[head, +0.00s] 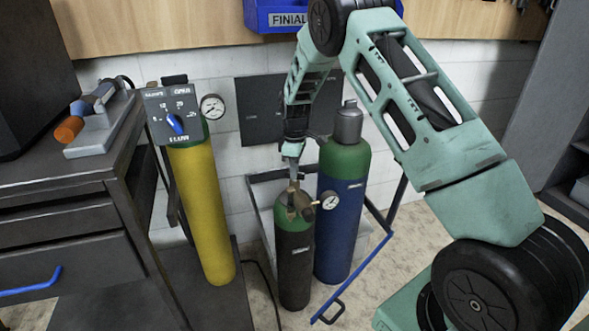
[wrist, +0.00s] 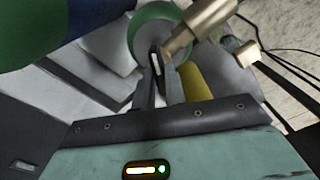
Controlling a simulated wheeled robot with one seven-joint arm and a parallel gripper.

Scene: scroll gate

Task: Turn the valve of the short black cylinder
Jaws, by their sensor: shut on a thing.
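The short black cylinder (head: 295,262) stands upright on the cart, with a green shoulder and a brass valve (head: 300,205) with a round gauge (head: 331,201) on top. My gripper (head: 294,178) reaches down onto the valve from above. In the wrist view my gripper's fingers (wrist: 164,72) are closed together at the valve, over the green shoulder (wrist: 152,30). A brass valve body (wrist: 203,27) sticks out to the right of the fingertips. The part between the fingers is mostly hidden.
A taller blue cylinder (head: 341,215) with a grey cap stands right behind the black one. A yellow cylinder (head: 203,210) with a dial box (head: 173,118) stands to the left. The cart has a blue-edged frame (head: 357,278). A dark workbench (head: 62,190) is at far left.

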